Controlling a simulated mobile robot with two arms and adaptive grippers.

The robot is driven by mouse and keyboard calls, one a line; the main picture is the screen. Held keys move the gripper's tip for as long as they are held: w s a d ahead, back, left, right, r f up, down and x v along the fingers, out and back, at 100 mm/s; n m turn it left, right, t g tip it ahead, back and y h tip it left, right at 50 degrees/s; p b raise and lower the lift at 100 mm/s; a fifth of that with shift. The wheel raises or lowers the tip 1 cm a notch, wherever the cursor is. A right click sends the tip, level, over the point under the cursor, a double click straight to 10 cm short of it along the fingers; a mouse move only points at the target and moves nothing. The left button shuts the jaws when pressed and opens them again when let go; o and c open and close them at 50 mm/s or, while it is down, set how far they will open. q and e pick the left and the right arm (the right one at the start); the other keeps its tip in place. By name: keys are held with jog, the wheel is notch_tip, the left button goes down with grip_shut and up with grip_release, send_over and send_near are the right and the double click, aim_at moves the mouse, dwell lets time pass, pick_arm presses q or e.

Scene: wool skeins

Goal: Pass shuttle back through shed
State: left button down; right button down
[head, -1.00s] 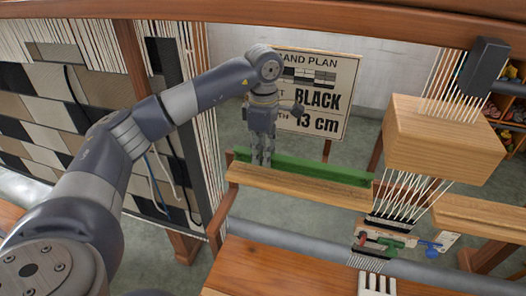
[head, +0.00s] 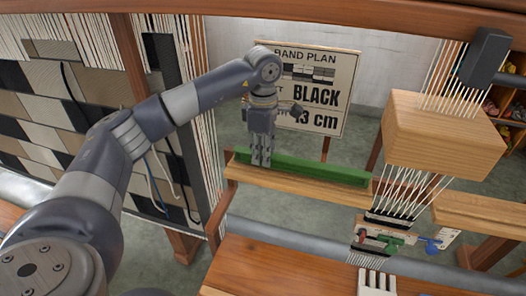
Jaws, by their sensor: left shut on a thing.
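A long green bar (head: 315,170) lies along the top of the wooden rail (head: 300,187) in mid-view. My left gripper (head: 261,162) points down at the bar's left end, its fingers shut on it; the exact grip is hard to see. White warp threads (head: 402,192) run down through a wooden block (head: 443,135) right of the bar. Below the block, small red, green (head: 390,238) and blue (head: 431,246) pieces lie by the threads. I cannot tell which piece is the shuttle or whether the shed is open. My right gripper is not in view.
A band plan sign (head: 317,100) reading BLACK and 13 cm stands behind the rail. A checked woven panel (head: 50,110) hangs at left. A white comb (head: 376,282) is at the front edge of the wooden bench (head: 290,270). Shelves stand at far right.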

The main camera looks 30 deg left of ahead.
pick_arm(q)
jog(key=shift+f, duration=0.3)
jog(key=c, duration=1.4)
grip_release()
jog(key=shift+o, duration=0.2)
jog(key=shift+r, duration=0.1)
notch_tip(320, 180, up, 12)
jog(key=s+d, duration=0.2)
jog(key=s, duration=0.7)
jog(key=shift+s+d, duration=0.25)
jog(key=shift+d, duration=0.1)
